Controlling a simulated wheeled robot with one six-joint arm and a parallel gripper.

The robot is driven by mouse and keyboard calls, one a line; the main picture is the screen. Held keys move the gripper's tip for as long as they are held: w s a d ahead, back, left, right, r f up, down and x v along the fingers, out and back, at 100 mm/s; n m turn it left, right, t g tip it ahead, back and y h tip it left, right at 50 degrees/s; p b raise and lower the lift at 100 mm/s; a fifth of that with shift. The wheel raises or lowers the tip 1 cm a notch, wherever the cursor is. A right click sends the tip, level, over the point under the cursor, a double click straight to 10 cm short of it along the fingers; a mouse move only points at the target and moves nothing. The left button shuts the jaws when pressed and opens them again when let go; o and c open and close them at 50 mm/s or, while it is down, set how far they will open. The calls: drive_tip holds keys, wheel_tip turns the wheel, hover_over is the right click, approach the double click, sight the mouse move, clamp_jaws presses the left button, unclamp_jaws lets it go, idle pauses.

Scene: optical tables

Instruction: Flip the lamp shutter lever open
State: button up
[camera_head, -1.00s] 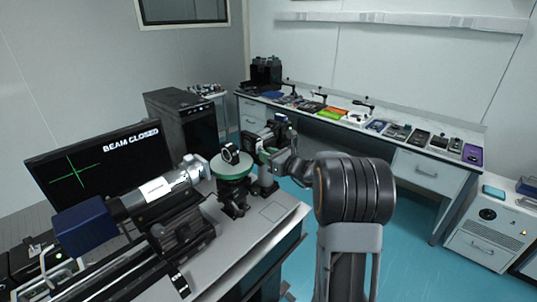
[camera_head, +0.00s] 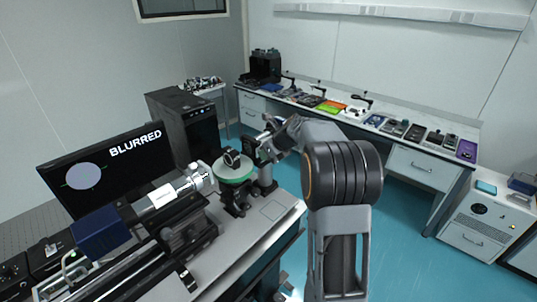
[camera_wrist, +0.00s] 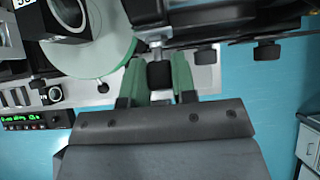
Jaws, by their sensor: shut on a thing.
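In the wrist view, my gripper (camera_wrist: 160,82) has its two green fingers on either side of a black lever knob (camera_wrist: 160,73), shut on it. The knob hangs on a short metal stem from the dark lamp housing (camera_wrist: 190,25) above. In the head view, my gripper end is at the lamp (camera_head: 256,149), behind the round green stage (camera_head: 234,170); the fingers and lever are too small to make out there. The monitor (camera_head: 105,170) reads "BLURRED" and shows a pale grey disc.
The silver tube with a blue box (camera_head: 100,232) lies on the rail left of the green stage. A black computer tower (camera_head: 185,120) stands behind. A long bench (camera_head: 400,145) with several small devices runs along the far wall.

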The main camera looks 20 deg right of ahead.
drive_tip(key=shift+w+a+r+g+h, duration=0.15)
drive_tip(key=shift+r+g, duration=0.1)
drive_tip(key=shift+g, duration=0.2)
drive_tip(key=shift+w+d+r+g+h, duration=0.1)
drive_tip(key=shift+r+g+h, duration=0.1)
drive_tip(key=shift+g, duration=0.25)
drive_tip(key=o, duration=0.9)
drive_tip(key=shift+f, duration=0.1)
drive_tip(key=b+v, duration=0.2)
drive_tip(key=v, duration=1.2)
drive_tip(key=shift+w+a, duration=0.1)
drive_tip(key=shift+w, duration=0.05)
